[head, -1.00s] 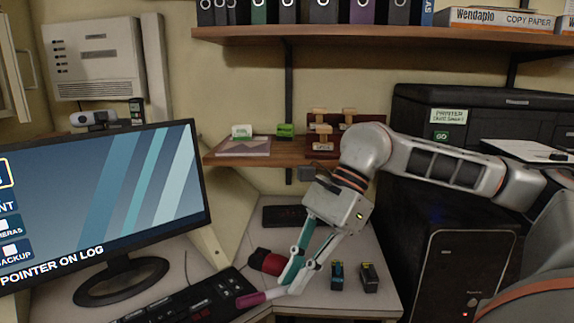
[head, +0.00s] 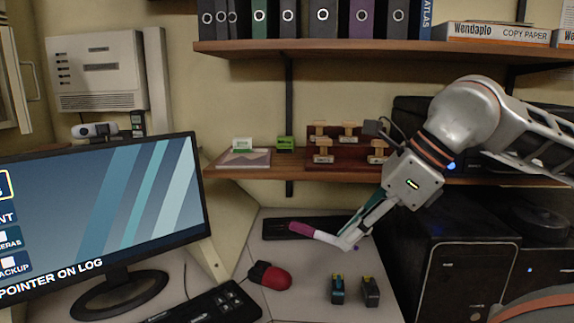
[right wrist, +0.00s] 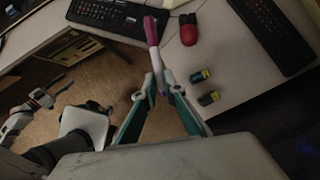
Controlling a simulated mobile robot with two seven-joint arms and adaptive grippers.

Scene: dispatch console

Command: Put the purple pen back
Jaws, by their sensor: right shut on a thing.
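The purple pen (head: 302,230), with a purple end and a white body, is in my right gripper (head: 350,240). The gripper is shut on its white part, and the purple end points left. The pen appears held above the desk, in front of the dark keypad at the back. In the right wrist view the pen (right wrist: 151,32) stands out beyond the fingertips (right wrist: 163,90), purple end away from me. My left gripper (right wrist: 45,97) seems to show small at the lower left of the right wrist view, over the floor; its fingers are too small to read.
A red and black mouse (head: 270,276), a keyboard (head: 215,303) and two small dark blocks (head: 338,290) are on the desk (head: 300,300). A monitor (head: 110,210) stands left. The wooden shelf (head: 240,172) holds stamps on a rack (head: 335,163). A black tower (head: 470,260) stands right.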

